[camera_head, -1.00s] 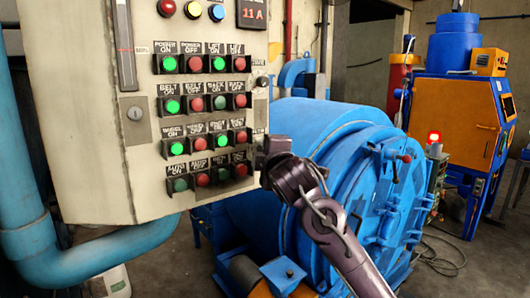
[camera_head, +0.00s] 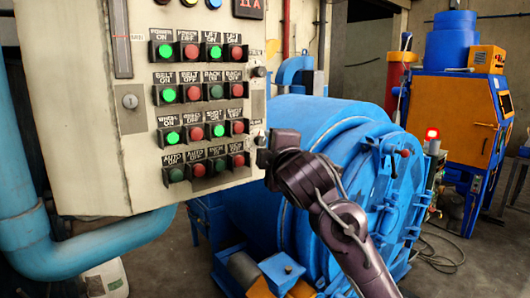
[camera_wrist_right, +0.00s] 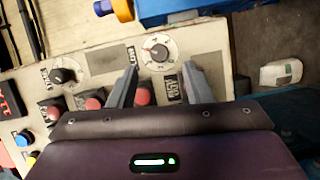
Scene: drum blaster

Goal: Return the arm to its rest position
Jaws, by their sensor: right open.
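My right arm (camera_head: 347,222) rises from the lower right, dark purple. Its gripper (camera_head: 266,153) is at the lower right edge of the control panel (camera_head: 85,110), seen small and partly hidden by the wrist in the head view. In the right wrist view the two grey fingers of the gripper (camera_wrist_right: 160,84) stand apart, with nothing held between them. The panel's face, with a dial (camera_wrist_right: 158,48) and red buttons (camera_wrist_right: 92,101), lies beyond them. I cannot tell whether the fingers touch the panel. My left gripper is not in view.
The panel carries rows of red and green buttons, several green ones lit. A large blue drum machine (camera_head: 315,130) stands behind my right arm. A blue and orange machine (camera_head: 440,120) with a lit red lamp (camera_head: 432,134) stands at the back right. A blue pipe (camera_head: 22,235) runs at left.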

